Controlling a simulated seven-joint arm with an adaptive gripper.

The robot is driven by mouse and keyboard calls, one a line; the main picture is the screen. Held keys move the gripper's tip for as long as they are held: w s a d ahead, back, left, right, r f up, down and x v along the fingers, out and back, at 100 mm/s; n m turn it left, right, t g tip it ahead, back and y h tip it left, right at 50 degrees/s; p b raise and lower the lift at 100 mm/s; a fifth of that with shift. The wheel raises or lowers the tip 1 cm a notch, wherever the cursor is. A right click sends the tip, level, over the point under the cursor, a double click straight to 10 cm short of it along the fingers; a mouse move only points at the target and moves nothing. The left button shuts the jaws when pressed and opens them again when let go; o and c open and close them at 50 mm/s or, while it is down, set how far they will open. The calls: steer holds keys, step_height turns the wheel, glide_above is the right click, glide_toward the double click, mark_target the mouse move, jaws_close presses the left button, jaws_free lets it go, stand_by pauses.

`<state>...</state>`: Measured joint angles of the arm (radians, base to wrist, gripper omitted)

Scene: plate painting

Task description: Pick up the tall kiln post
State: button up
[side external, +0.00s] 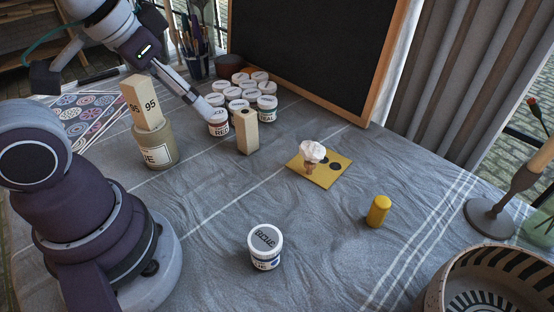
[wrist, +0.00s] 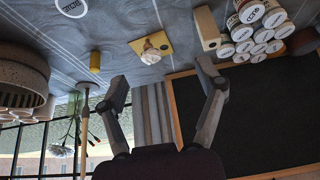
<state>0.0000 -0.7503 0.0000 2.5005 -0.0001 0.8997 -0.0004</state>
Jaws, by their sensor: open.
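Two pale beige block posts show in the side external view. One post (side external: 141,103), marked 95, stands upright on or in a tan jar (side external: 155,147) at the left; I cannot tell which. The other post (side external: 247,132) has a dark hole in its top and stands on the cloth in front of the white jars. It also shows in the wrist view (wrist: 206,28). I cannot tell for certain which is the tall kiln post. In the wrist view my gripper (wrist: 162,82) is empty.
White-lidded paint jars (side external: 238,92) cluster behind the holed post. A blackboard (side external: 315,50) stands at the back. A bowl (side external: 440,292) sits at front right. The middle is mostly free.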

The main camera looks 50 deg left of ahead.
steer(key=shift+w, duration=0.1)
stand_by(0.4)
steer(key=n+g+y, duration=0.2)
steer(key=n+g, duration=0.3)
steer(key=n, duration=1)
glide_above(246, 129)
step_height(246, 129, down, 4)
steer(key=f, duration=0.1)
steer(key=f+n, duration=0.1)
steer(key=a+f+n, duration=0.1)
steer(key=w+f+n, duration=0.1)
steer(key=shift+a+f+n+g, duration=0.15)
steer(key=shift+a+n+g, duration=0.15)
steer(key=shift+a+g, duration=0.1)
steer(key=f, duration=1)
steer(key=shift+w+a, duration=0.2)
steer(key=c, duration=1.3)
steer(key=shift+o, duration=0.2)
steer(key=shift+r, duration=0.1)
